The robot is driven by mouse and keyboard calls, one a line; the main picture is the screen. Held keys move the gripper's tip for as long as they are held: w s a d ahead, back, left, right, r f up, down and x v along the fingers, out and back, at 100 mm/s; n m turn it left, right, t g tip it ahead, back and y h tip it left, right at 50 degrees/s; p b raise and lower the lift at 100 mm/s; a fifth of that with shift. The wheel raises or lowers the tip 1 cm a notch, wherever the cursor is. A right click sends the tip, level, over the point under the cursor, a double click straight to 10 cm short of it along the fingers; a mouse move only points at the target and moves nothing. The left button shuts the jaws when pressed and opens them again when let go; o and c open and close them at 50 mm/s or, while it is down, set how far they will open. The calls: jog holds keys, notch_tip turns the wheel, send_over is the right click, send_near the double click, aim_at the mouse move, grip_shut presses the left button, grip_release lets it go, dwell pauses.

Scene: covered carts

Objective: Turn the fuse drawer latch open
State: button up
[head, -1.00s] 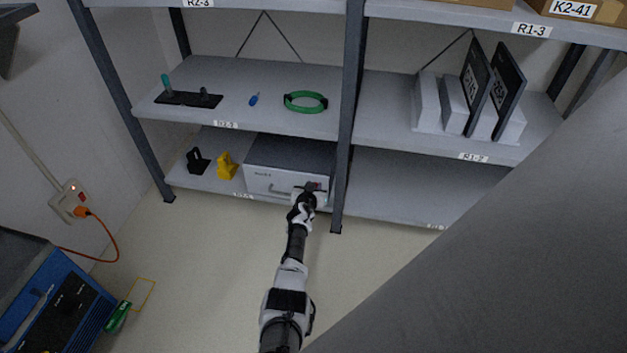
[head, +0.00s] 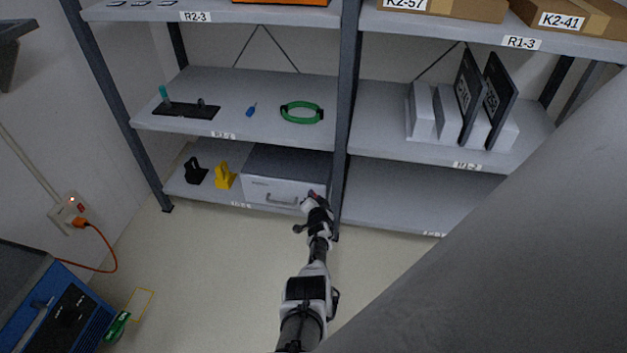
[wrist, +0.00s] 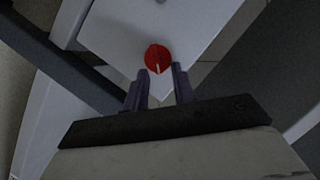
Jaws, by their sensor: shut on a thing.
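The fuse drawer unit is a grey box with a white front (head: 260,190) and a bar handle, on the lower left shelf. Its latch is a round red knob (wrist: 157,55) with a pale mark, near the right end of the front. A bit of red shows at my gripper (head: 312,198) in the head view, where my wrist hides most of the knob. In the wrist view my gripper (wrist: 160,76) has a finger at each side of the knob's near edge and is shut on it. The drawer front looks closed.
A yellow part (head: 225,177) and a black part (head: 195,172) stand left of the unit. A dark shelf post (head: 345,150) rises close to its right. A green ring (head: 301,112) lies on the shelf above. The floor in front is clear.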

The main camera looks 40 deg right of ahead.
jog(key=shift+s+d+f+m+t+b, duration=0.1)
jog(key=shift+f+m+t+b, duration=0.2)
jog(key=shift+m+t+b, duration=0.7)
jog(key=shift+s+d+f+m+t+b, duration=0.15)
jog(key=shift+f+m+t+b, duration=0.1)
jog(key=shift+m+b, duration=1.3)
jog(key=shift+d+f+m+t+b, duration=0.1)
jog(key=shift+f+m+t+b, duration=0.2)
jog(key=shift+m+t+b, duration=0.7)
jog(key=shift+r+m+g, duration=0.1)
jog(key=shift+m+g, duration=0.15)
jog(key=shift+m, duration=0.2)
jog(key=o, duration=0.7)
jog(key=shift+o, duration=0.2)
jog(key=shift+a+f, duration=0.1)
jog(key=shift+f, duration=0.1)
